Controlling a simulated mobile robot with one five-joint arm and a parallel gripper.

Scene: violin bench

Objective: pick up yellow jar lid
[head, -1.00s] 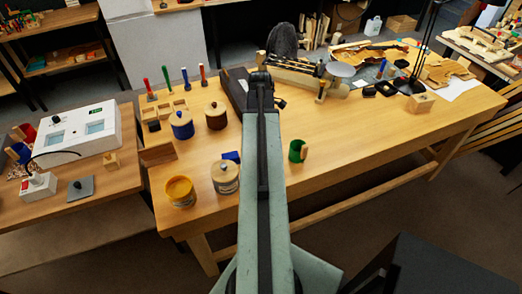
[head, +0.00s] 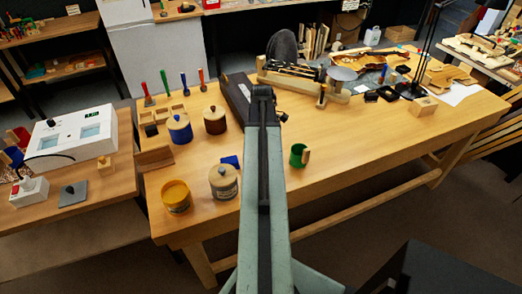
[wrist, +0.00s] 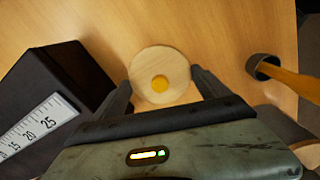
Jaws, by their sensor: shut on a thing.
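The yellow jar lid (wrist: 172,63) shows in the wrist view as a round pale wooden disc with a yellow knob (wrist: 160,84). It is between the two dark fingers of my gripper (wrist: 161,80), which are shut on it at its left and right edges. Wood surface shows behind it; I cannot tell how far above the table it is. In the head view my arm hides the lid and the fingers. The yellow jar (head: 176,200) stands uncovered near the left front edge of the bench (head: 370,152).
A dark box (wrist: 62,75) with a ruler (wrist: 38,125) is close left of my gripper. A dark-headed tool (wrist: 262,67) is to the right. Lidded blue (head: 180,133), brown (head: 214,124) and grey (head: 224,187) jars stand left of my arm, a green cup (head: 297,157) right.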

